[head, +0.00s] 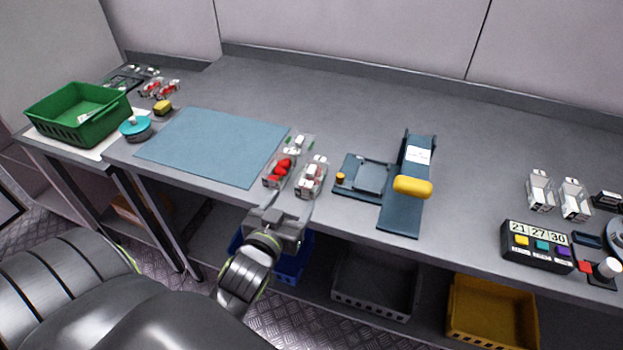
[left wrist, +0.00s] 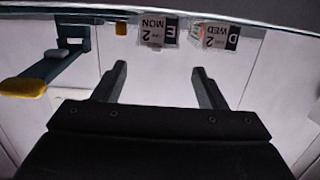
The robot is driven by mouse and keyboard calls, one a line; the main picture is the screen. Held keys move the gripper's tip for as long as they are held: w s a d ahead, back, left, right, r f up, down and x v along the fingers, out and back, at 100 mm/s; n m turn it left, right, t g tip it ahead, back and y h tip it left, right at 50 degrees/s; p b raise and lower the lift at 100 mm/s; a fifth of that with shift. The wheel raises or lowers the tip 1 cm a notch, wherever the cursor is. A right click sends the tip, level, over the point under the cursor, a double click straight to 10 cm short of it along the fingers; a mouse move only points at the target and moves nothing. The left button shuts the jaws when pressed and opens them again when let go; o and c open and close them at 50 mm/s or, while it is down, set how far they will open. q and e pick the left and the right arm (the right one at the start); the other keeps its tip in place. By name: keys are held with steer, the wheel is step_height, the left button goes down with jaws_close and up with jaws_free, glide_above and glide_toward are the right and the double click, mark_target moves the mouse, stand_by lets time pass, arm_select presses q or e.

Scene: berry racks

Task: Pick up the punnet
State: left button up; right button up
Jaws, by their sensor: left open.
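Two clear punnets stand side by side near the table's front edge. The left punnet (head: 279,173) shows red berries; the right punnet (head: 311,178) has white labels and some red. A third small clear container (head: 299,145) stands just behind them. In the left wrist view, which is upside down, one punnet carries a MON 2 label (left wrist: 153,30) and the other a WED 2 label (left wrist: 220,37). My left gripper (head: 289,202) is open and empty, in front of the pair at the table edge. Its fingers also show in the left wrist view (left wrist: 158,72), apart from both punnets.
A blue mat (head: 212,147) lies to the left. A blue scale-like device (head: 362,178) and a blue stand with a yellow handle (head: 412,187) are to the right. A green crate (head: 78,115) stands far left. The table's back middle is clear.

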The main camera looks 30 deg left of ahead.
mark_target(309, 177)
arm_select(q)
steer(key=x, duration=0.7)
steer(key=shift+w+p, duration=0.15)
steer(key=shift+p, duration=0.25)
steer(key=shift+w+a, duration=0.1)
steer(key=shift+w, duration=0.45)
steer(key=p+x, duration=0.1)
steer(key=x, duration=0.3)
steer(key=shift+f, duration=0.1)
steer(key=c, duration=0.8)
